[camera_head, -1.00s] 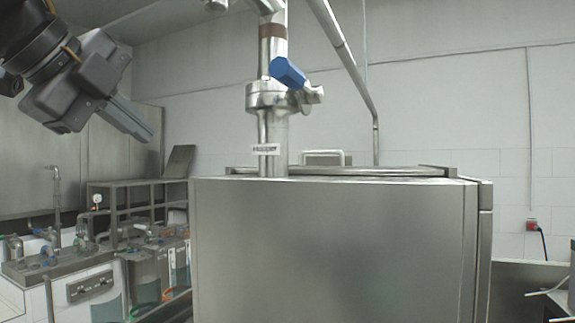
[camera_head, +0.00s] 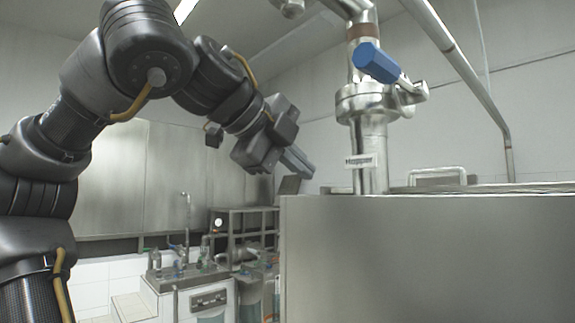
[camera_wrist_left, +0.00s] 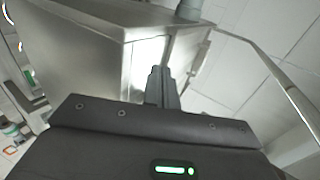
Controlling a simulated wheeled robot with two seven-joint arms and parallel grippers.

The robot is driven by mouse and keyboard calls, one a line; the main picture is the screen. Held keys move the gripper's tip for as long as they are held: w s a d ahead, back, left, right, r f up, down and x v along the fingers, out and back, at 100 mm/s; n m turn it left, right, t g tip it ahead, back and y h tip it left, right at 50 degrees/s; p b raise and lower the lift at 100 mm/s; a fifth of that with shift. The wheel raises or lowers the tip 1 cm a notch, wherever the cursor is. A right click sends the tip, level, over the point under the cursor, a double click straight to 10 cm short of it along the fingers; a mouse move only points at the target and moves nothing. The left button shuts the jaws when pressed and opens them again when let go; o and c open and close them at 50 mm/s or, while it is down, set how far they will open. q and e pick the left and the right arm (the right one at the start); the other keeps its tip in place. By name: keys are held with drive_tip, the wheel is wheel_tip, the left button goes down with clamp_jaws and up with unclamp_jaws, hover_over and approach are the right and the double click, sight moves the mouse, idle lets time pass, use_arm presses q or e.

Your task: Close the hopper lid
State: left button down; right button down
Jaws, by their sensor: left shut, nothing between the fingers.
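The hopper is a big brushed-steel box (camera_head: 420,255) at the lower right of the head view. Its lid (camera_head: 505,187) shows as a thin edge-on strip on top, with a pale bar handle (camera_head: 438,171) standing above it. The lid looks flat, but I cannot tell whether it is fully down. My left gripper (camera_head: 307,172) is shut and empty, just above the box's left top edge in the picture. In the left wrist view its closed fingers (camera_wrist_left: 161,85) appear before a steel box (camera_wrist_left: 85,50). My right gripper is out of view.
A blue valve lever (camera_head: 376,62) sticks out from the pipe. A slanted pipe (camera_head: 460,65) runs behind the hopper. A sink counter (camera_head: 185,278) and a steel rack (camera_head: 245,225) stand at the lower left. The air left of the hopper is open.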

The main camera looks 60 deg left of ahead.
sight(341, 190)
use_arm(q)
drive_tip(key=w+p, duration=0.1)
drive_tip(key=w, duration=0.1)
drive_tip(key=w+a+f+p, duration=0.1)
drive_tip(key=w, duration=0.1)
drive_tip(key=w+a+p, duration=0.1)
drive_tip(key=w, duration=0.1)
drive_tip(key=shift+w+f, duration=0.15)
drive_tip(key=shift+f, duration=0.25)
drive_tip(key=shift+w+f, duration=0.1)
drive_tip(key=shift+w, duration=0.5)
drive_tip(key=shift+s+a, duration=0.1)
